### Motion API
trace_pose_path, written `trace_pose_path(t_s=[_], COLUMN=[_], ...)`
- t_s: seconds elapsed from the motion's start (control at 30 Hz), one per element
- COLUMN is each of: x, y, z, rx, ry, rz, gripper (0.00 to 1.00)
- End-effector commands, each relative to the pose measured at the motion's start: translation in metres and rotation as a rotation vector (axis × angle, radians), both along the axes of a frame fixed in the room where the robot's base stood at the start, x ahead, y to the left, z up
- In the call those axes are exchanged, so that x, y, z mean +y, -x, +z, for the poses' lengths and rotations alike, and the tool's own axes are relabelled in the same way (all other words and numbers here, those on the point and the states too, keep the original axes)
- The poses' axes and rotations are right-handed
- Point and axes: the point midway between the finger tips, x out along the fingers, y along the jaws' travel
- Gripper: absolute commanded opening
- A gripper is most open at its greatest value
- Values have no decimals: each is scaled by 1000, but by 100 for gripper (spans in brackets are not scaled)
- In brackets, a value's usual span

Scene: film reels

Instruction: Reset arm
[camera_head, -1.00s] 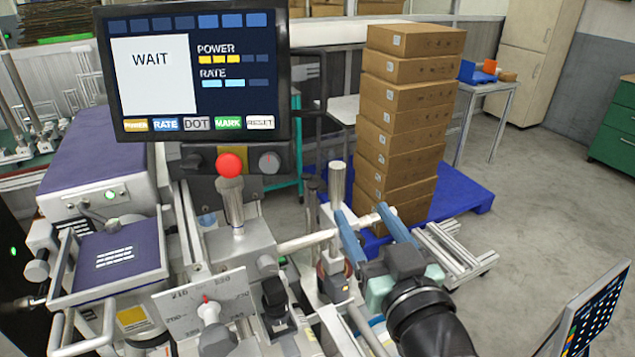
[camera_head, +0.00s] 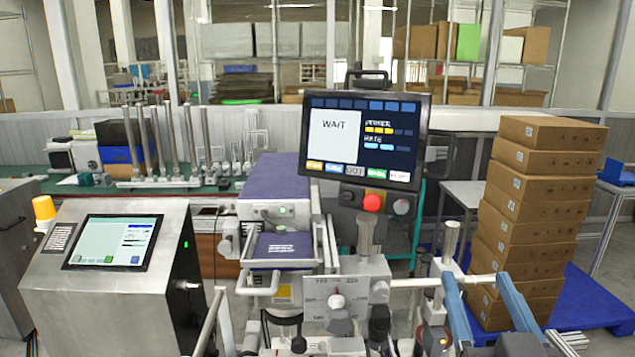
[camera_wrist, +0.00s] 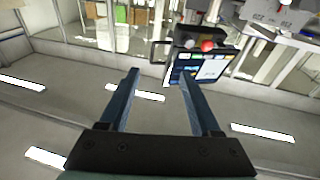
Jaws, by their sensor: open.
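My gripper (camera_head: 490,305) is at the lower right of the head view, in front of the stacked boxes. Its two blue fingers are spread apart. In the wrist view the open fingers (camera_wrist: 157,82) have nothing between them but background. The machine's screen (camera_head: 365,140) reads WAIT and stands left of my gripper. It also shows in the wrist view (camera_wrist: 203,66), upside down beyond the fingertips. A red knob (camera_head: 372,202) sits below the screen. A dial plate (camera_head: 320,298) is lower left of it.
A tall stack of cardboard boxes (camera_head: 535,200) stands on a blue pallet (camera_head: 600,300) at the right. A steel console (camera_head: 110,300) with a tablet fills the lower left. A green bench (camera_head: 60,186) with metal posts is behind. The machine's metal posts stand close to my gripper.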

Motion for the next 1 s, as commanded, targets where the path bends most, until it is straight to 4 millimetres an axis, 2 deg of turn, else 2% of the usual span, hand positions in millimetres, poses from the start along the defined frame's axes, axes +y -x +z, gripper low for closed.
trace_pose_path(t_s=[0.03, 0.17, 0.23, 0.4, 0.5, 0.6, 0.7, 1.0], x=[15, 52, 77, 139, 163, 176, 181, 181], y=[-3, -3, 3, 39, 63, 81, 90, 91], z=[22, 75, 110, 197, 231, 250, 258, 259], rx=[-43, -160, -242, -478, -586, -657, -687, -690], ry=[16, 43, 55, 51, 36, 22, 15, 14], rz=[14, 37, 54, 108, 132, 149, 155, 155], gripper=[64, 64, 64, 64, 64, 64, 64, 64])
